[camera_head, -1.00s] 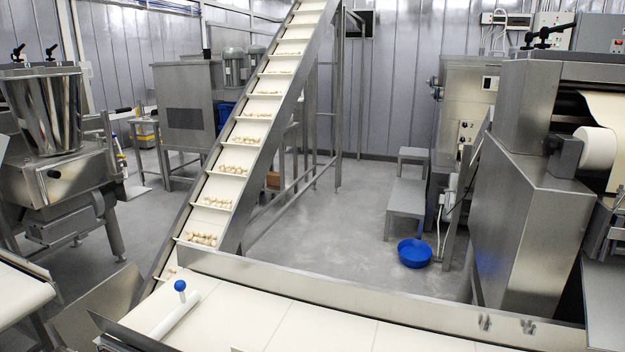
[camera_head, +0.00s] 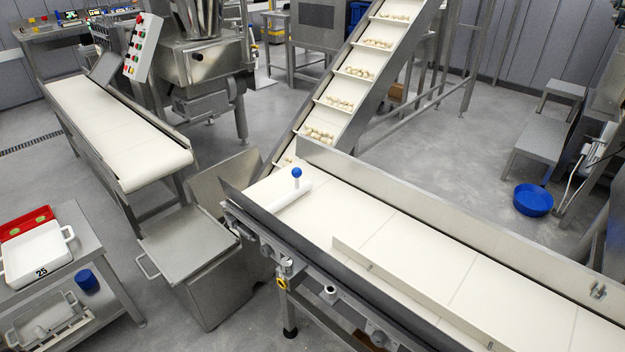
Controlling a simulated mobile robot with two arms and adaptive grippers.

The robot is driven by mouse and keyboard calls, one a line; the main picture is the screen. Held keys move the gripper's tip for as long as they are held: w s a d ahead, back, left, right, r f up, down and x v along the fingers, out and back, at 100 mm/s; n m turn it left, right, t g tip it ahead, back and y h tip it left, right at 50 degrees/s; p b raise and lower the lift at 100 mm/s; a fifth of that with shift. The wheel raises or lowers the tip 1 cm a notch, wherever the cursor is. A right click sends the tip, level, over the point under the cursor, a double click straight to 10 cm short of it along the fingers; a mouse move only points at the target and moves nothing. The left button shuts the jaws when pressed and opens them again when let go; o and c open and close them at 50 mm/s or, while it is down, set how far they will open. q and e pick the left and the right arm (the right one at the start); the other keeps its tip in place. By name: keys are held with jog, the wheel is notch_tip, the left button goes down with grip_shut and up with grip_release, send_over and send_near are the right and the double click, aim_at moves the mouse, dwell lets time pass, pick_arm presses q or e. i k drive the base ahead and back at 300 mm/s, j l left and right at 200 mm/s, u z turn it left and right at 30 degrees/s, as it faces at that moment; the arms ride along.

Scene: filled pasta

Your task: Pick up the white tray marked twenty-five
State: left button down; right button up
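The white tray marked 25 (camera_head: 34,251) lies on a grey metal side table at the lower left. The black number 25 faces the front. A red tray (camera_head: 28,224) with greenish round items lies right behind it, and I cannot tell whether they touch. Neither of my grippers is in view.
A grey metal bin with a lid (camera_head: 188,243) stands to the right. A wide belt conveyor (camera_head: 400,240) fills the lower right. Open floor shows between table and left conveyor.

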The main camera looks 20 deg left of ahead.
aim_at(26, 257)
jog(key=u, duration=2.45)
